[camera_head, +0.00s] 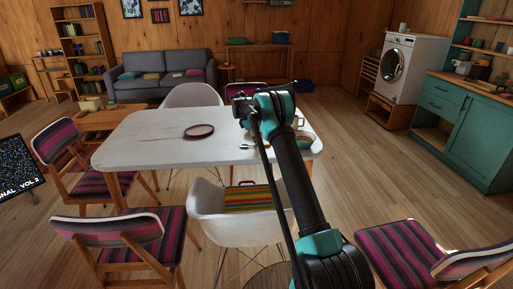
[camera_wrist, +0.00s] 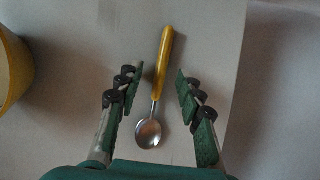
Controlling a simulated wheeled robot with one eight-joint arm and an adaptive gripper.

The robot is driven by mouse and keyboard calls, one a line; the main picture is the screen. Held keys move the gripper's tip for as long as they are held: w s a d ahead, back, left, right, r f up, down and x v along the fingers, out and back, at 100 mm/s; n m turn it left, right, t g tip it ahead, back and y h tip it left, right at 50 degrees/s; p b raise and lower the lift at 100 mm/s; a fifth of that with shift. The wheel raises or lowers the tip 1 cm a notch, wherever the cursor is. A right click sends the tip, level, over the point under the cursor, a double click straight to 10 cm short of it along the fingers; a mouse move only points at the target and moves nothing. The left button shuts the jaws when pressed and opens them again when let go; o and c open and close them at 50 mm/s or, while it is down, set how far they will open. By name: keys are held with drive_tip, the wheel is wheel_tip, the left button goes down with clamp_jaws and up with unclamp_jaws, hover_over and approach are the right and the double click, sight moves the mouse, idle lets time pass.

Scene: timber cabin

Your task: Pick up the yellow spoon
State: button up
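In the wrist view, the yellow spoon (camera_wrist: 161,82) lies on the white table top with its yellow handle pointing up and its metal bowl toward my gripper. My gripper (camera_wrist: 159,78) is open, with one finger on each side of the spoon and neither touching it. In the head view, my arm reaches over the right end of the white table (camera_head: 150,130), and my gripper (camera_head: 242,102) is partly hidden by the arm. A small spoon-like shape (camera_head: 249,147) shows on the table beside the arm, too small to identify.
A yellow round container (camera_wrist: 12,68) stands at the left edge of the wrist view. A dark red plate (camera_head: 199,131) lies on the table's middle. A bowl (camera_head: 304,141) sits right of my arm. Chairs surround the table, including a white one (camera_head: 225,232) in front.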

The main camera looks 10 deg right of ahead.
drive_tip(key=shift+f, duration=0.15)
drive_tip(key=shift+c, duration=0.2)
drive_tip(key=shift+d, duration=0.1)
clamp_jaws()
